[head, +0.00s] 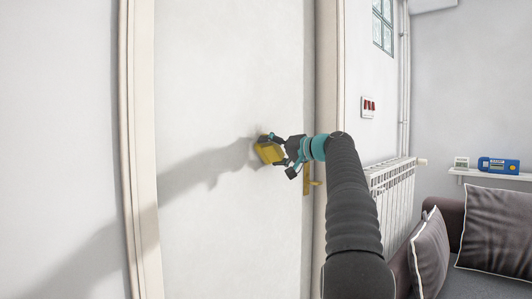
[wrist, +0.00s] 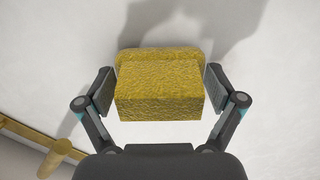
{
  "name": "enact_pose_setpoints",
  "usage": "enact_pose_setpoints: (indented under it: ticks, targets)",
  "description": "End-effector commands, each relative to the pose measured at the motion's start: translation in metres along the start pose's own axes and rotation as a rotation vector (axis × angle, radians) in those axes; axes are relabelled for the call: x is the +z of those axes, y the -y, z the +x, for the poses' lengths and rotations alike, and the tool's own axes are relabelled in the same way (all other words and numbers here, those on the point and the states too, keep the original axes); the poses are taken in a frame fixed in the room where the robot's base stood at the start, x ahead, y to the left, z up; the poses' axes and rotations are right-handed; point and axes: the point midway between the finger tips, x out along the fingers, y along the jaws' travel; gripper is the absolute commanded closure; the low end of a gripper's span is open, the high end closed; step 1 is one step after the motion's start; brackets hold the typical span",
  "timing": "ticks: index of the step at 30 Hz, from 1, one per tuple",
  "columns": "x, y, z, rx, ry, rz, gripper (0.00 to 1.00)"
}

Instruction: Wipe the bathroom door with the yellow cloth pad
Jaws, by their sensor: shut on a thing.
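The white door (head: 215,60) stands shut in its cream frame in the head view. It fills the background of the wrist view (wrist: 60,60). My gripper (head: 277,150) is shut on the yellow cloth pad (head: 268,152), in front of the door's right half, left of the handle. In the wrist view the pad (wrist: 158,90) sits between the two fingers of my gripper (wrist: 158,92), its far face toward the door. I cannot tell if it touches the door. A faint grey patch (head: 260,131) shows just above the pad; it may be a mark or shadow.
A brass door handle (head: 314,183) sticks out just right of and below my gripper; it also shows in the wrist view (wrist: 54,158). A white radiator (head: 392,195), a grey sofa cushion (head: 497,232) and a shelf (head: 490,174) with small devices are at right.

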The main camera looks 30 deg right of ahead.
Motion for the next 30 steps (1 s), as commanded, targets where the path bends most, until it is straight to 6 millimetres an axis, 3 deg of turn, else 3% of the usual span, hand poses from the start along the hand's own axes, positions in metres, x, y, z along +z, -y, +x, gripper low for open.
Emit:
enact_pose_setpoints:
  ticks: [6,18,30]
  targets:
    - [-0.005,-0.007,0.0,0.002,0.0,0.002,0.35]
    - [-0.018,0.009,-0.005,0.001,-0.001,-0.001,0.35]
    - [-0.004,0.021,-0.002,0.0,-0.001,-0.001,0.35]
